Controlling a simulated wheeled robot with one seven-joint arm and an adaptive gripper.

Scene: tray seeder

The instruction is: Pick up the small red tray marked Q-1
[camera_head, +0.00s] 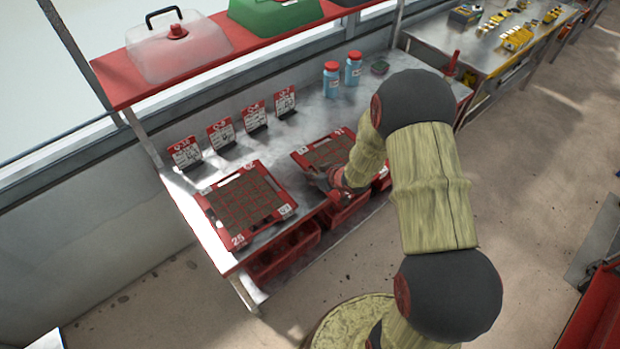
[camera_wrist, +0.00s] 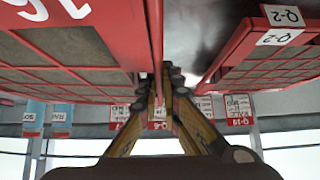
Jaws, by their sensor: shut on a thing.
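A small red tray (camera_head: 297,160) with dark cells lies on the metal bench, partly hidden behind my arm in the head view. In the wrist view this tray (camera_wrist: 122,25) fills the upper left, with large white characters on it; I cannot read a Q-1 mark. My gripper (camera_head: 326,183) is at the tray's near left edge. In the wrist view its fingertips (camera_wrist: 163,80) are closed at the tray's red edge. A second red tray (camera_head: 199,202) lies to the left; in the wrist view it carries Q-2 labels (camera_wrist: 280,37).
Several red-and-white sign cards (camera_head: 220,133) stand behind the trays. Two blue bottles with red caps (camera_head: 331,80) stand at the back. Red bins (camera_head: 285,250) sit under the bench's front edge. A red shelf (camera_head: 115,80) overhangs the back.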

